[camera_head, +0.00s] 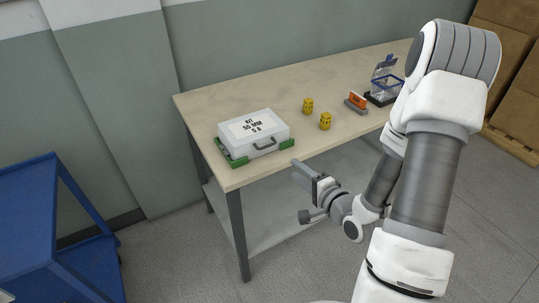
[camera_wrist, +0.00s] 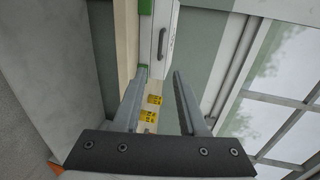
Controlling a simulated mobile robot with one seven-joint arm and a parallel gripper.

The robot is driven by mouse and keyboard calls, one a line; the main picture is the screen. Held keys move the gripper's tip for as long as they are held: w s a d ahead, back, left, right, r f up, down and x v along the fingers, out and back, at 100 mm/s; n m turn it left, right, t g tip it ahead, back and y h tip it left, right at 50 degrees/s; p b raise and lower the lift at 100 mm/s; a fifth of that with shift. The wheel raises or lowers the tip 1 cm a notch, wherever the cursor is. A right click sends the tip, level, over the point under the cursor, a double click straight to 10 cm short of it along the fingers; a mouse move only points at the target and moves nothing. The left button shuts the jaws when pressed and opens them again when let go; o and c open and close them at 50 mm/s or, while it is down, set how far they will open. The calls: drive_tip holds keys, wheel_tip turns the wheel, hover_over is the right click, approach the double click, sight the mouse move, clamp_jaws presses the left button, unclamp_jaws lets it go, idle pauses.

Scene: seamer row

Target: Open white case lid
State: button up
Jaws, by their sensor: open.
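The white case (camera_head: 252,136) sits shut on the left end of the table, with a label on its lid and a dark handle (camera_head: 265,143) on its front. It rests in a green holder (camera_head: 236,161) that shows at its edges. In the wrist view the case (camera_wrist: 155,40) is at the top, with its handle (camera_wrist: 162,43) facing me. My gripper (camera_head: 302,192) is open and empty, off the table's front edge, to the right of and nearer than the case. In the wrist view its two fingers (camera_wrist: 159,75) point toward the case without touching it.
Two yellow blocks (camera_head: 308,105) (camera_head: 325,121) stand on the wooden table (camera_head: 215,103) right of the case. Farther right are an orange and grey item (camera_head: 356,102) and a clear blue-edged box (camera_head: 384,88). A blue cart (camera_head: 50,225) stands at the left. A wall runs behind the table.

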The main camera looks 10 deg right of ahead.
drive_tip(key=shift+b+x, duration=2.1)
drive_tip(key=shift+b, duration=2.55)
approach(256, 134)
drive_tip(key=w+f+b, duration=0.1)
drive_tip(key=w+f, duration=0.2)
drive_tip(key=shift+f, duration=0.2)
drive_tip(key=shift+c, duration=0.2)
clamp_jaws()
